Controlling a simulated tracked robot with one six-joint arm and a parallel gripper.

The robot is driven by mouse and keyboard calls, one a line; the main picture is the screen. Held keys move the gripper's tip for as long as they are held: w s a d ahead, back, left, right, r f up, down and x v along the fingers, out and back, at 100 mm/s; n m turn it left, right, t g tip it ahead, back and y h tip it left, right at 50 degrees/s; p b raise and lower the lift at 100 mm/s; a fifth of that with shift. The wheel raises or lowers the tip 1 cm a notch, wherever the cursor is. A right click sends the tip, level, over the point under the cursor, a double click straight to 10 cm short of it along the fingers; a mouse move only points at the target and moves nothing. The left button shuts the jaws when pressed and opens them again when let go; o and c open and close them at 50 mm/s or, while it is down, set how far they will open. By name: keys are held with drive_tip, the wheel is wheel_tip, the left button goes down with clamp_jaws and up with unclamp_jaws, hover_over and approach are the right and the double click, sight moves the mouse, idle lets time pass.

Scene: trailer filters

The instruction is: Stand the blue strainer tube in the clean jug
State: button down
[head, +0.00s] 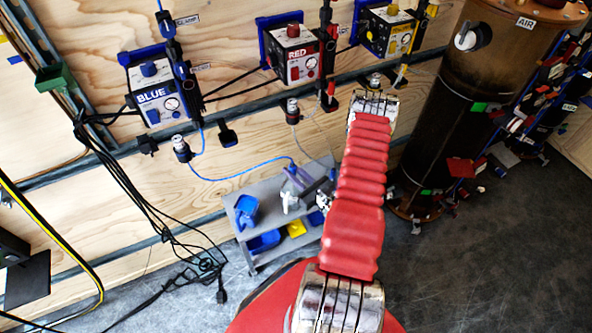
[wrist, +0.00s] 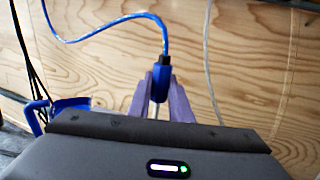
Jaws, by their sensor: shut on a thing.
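The blue strainer tube (wrist: 158,80) is between the two purple fingers of my gripper (wrist: 162,100), which are shut on its blue upper part. A pale section shows below the blue part, and its lower end is hidden behind the wrist housing. In the head view my gripper (head: 300,178) is above the grey cart, and the tube is too small to make out. A blue jug (head: 244,210) stands on the cart to the left of my gripper. A blue handle and rim (wrist: 70,104) show at the left of the wrist view. I cannot tell whether this jug is clean.
The grey cart (head: 272,188) also holds a blue tray (head: 263,243), a yellow tray (head: 296,228) and a small white item (head: 288,198). A blue hose (head: 235,177) runs from the wall to my gripper. Black cables (head: 135,190) hang at the left. A brown tank (head: 455,110) stands right.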

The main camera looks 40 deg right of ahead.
drive_tip(key=shift+f, duration=0.45)
idle(0.4)
drive_tip(key=c, duration=1.5)
unclamp_jaws()
drive_tip(key=shift+c, duration=0.2)
drive_tip(key=s, duration=1.3)
drive_tip(key=shift+s+a, duration=0.15)
drive_tip(key=shift+s, duration=0.25)
